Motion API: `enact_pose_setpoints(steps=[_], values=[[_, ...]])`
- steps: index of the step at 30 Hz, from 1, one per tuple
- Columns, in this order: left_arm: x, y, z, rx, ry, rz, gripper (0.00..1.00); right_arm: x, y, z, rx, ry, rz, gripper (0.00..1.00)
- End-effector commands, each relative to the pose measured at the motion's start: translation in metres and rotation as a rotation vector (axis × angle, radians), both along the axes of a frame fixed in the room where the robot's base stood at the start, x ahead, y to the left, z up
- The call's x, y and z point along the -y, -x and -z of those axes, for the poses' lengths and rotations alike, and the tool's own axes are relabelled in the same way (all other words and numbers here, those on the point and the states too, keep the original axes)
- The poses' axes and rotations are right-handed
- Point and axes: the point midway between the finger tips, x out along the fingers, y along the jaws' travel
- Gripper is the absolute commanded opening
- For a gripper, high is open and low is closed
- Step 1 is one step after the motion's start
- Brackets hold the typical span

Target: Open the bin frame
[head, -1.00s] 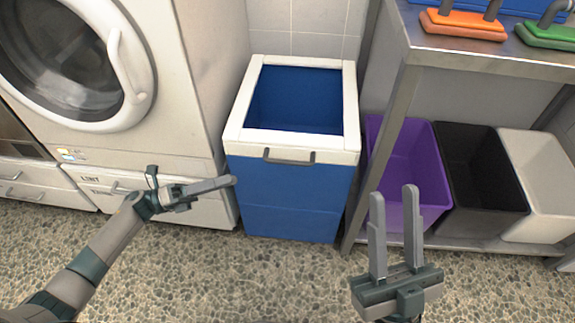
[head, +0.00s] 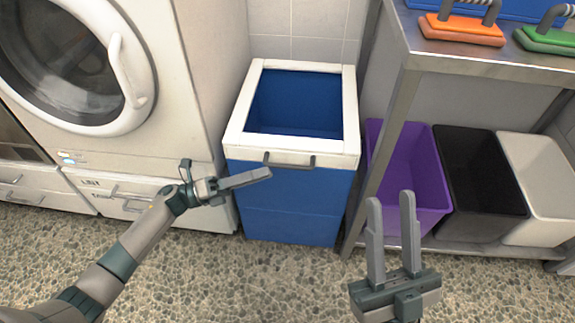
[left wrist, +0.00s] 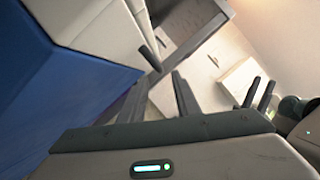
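The white bin frame (head: 240,143) lies flat on top of the blue bin (head: 290,200), around its open top. A dark grey handle (head: 289,161) is on the frame's front edge. My left gripper (head: 265,174) points right, with its tips just below the handle's left end in the head view. In the left wrist view its fingers (left wrist: 160,82) are apart with nothing between them, and the handle (left wrist: 150,58) shows just beyond the tips. My right gripper (head: 390,198) is open and empty, low and right of the bin.
A washing machine (head: 170,90) with drawers below stands left of the bin. A metal table (head: 480,62) on legs stands right, with purple (head: 410,170), black (head: 480,175) and white (head: 540,165) bins beneath. The pebbled floor in front is clear.

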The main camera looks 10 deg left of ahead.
Motion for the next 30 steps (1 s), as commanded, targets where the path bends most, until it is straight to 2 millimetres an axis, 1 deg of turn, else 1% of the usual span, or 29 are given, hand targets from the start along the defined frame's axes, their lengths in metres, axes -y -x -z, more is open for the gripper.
enact_pose_setpoints(steps=[1, 6, 12, 18, 27, 28, 29, 30], values=[[0.01, -0.003, -0.003, 0.002, 0.002, 0.001, 0.3, 0.0, 0.0, 0.0, -0.001, 0.0, 0.0, 0.31], [0.037, -0.012, -0.009, 0.001, 0.002, 0.002, 0.3, 0.0, 0.0, 0.0, -0.001, 0.0, 0.0, 0.31], [0.061, -0.02, -0.014, 0.002, 0.001, 0.001, 0.3, 0.0, 0.0, 0.001, 0.001, 0.0, 0.0, 0.31], [0.071, -0.023, -0.016, 0.0, 0.001, 0.001, 0.3, 0.001, 0.0, 0.0, 0.004, 0.0, 0.0, 0.31], [0.072, -0.024, -0.016, 0.0, 0.0, 0.0, 0.3, 0.001, 0.0, -0.001, 0.008, 0.001, 0.003, 0.31], [0.072, -0.024, -0.016, 0.0, 0.0, 0.0, 0.25, 0.001, 0.0, -0.001, 0.008, 0.001, 0.003, 0.31], [0.072, -0.024, -0.016, 0.0, 0.0, 0.0, 0.18, 0.001, 0.0, -0.001, 0.008, 0.001, 0.003, 0.31], [0.072, -0.024, -0.016, 0.0, 0.0, 0.0, 0.08, 0.001, 0.0, -0.001, 0.008, 0.001, 0.003, 0.31]])
